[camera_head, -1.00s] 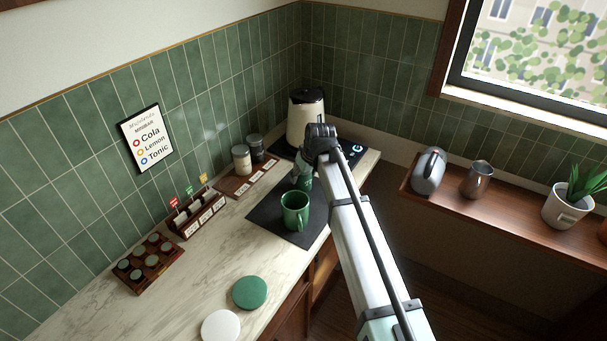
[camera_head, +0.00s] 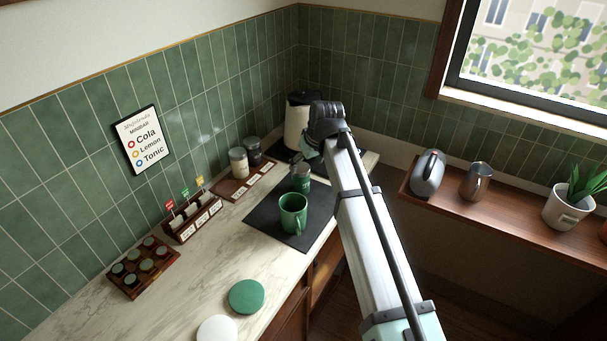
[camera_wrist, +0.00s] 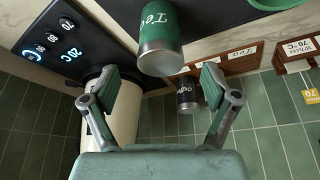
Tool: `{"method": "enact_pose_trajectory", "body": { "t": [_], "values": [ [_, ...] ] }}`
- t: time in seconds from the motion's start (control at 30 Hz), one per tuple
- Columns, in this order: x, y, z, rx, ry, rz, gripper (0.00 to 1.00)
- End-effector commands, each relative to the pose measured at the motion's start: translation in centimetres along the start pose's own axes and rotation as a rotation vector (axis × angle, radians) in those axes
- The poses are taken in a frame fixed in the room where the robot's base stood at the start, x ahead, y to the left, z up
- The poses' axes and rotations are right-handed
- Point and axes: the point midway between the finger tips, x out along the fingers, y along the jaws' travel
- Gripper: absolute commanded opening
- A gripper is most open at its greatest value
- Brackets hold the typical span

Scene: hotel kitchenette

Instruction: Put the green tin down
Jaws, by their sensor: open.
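The green tin (camera_head: 301,179) with a silvery band stands on the black mat (camera_head: 262,215), just behind the green mug (camera_head: 293,213), which hides part of it. In the wrist view the tin (camera_wrist: 161,38) shows white lettering and its metal end, beyond my fingertips. My gripper (camera_wrist: 155,82) is open, with nothing between its fingers and a gap to the tin. In the head view my gripper (camera_head: 309,152) is above and behind the tin, partly hidden by my own wrist.
A cream kettle (camera_head: 297,127) stands behind my gripper, by a black panel with lit figures (camera_wrist: 65,42). Two jars (camera_head: 238,162) stand on a wooden tray at the wall. A label rack (camera_head: 195,220), capsule box (camera_head: 143,266) and green disc (camera_head: 246,296) lie nearer. The front counter has bare room.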

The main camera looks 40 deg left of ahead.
Motion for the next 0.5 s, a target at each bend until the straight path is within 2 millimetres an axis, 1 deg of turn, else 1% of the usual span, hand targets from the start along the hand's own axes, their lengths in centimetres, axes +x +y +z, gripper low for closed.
{"method": "enact_pose_trajectory", "body": {
  "t": [0.1, 0.23, 0.33, 0.5],
  "values": [
    [-1.8, 0.0, 0.0, 0.000, 0.002, 0.000, 0.86],
    [-3.1, 0.0, 0.0, 0.000, 0.000, 0.000, 0.86],
    [-3.6, 0.0, 0.0, 0.000, 0.000, 0.000, 0.86],
    [-3.9, 0.0, 0.0, 0.000, 0.000, -0.001, 0.86]
  ]
}}
